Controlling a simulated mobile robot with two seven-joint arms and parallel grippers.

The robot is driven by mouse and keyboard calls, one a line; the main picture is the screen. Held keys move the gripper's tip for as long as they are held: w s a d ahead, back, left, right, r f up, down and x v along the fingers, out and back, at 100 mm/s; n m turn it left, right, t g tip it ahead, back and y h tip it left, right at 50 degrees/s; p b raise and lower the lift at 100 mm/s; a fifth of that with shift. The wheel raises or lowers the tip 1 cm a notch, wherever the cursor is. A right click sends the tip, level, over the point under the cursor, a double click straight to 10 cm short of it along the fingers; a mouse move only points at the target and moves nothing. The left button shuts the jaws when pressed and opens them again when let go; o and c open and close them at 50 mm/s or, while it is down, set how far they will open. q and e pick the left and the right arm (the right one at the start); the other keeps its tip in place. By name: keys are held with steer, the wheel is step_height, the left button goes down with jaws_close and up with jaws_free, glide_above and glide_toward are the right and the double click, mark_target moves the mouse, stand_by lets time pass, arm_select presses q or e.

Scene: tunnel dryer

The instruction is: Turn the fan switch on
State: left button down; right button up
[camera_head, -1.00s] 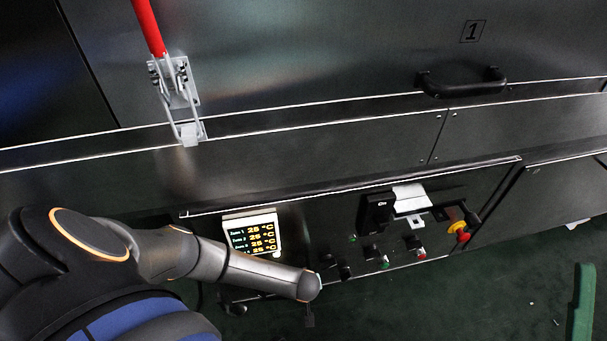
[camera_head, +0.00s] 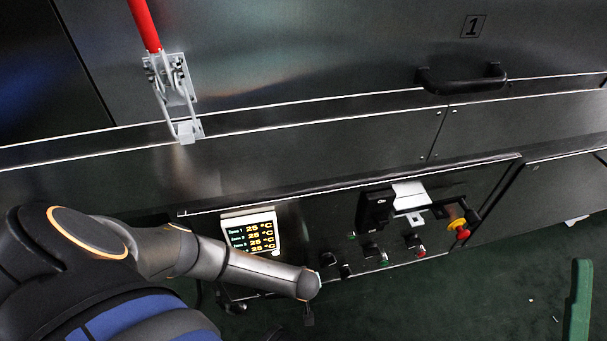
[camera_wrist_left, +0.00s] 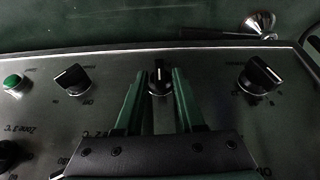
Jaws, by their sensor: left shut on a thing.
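In the left wrist view my left gripper (camera_wrist_left: 158,86), with two green fingers, is around a black rotary knob (camera_wrist_left: 159,73) on the metal control panel (camera_wrist_left: 215,85). The gripper is shut on this knob; its white mark points up in the picture. I cannot read which label belongs to it. Another black knob (camera_wrist_left: 72,79), with an OFF label by it, is to the left, and a third (camera_wrist_left: 258,76) is to the right. In the head view my left arm reaches to the panel's lower left and its wrist hides the gripper. My right gripper is not in view.
The head view shows a lit temperature display (camera_head: 251,233), a black main switch (camera_head: 375,208) and a red and yellow emergency stop (camera_head: 461,229). A red-handled latch (camera_head: 180,90) and a black door handle (camera_head: 462,78) are above. Green floor lies below the panel.

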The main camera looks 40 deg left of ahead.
arm_select(q)
steer(key=shift+w+d+r+m+g+y+p, duration=0.1)
steer(key=shift+w+d+m+g+y+p, duration=0.15)
steer(key=shift+g+y+p, duration=0.3)
steer(key=shift+w+m+g+y+p, duration=0.15)
steer(key=shift+w+g+y+p, duration=0.15)
steer(key=shift+p, duration=0.4)
steer(key=c, duration=0.9)
jaws_free()
steer(key=shift+o, duration=0.2)
steer(key=shift+s, duration=0.25)
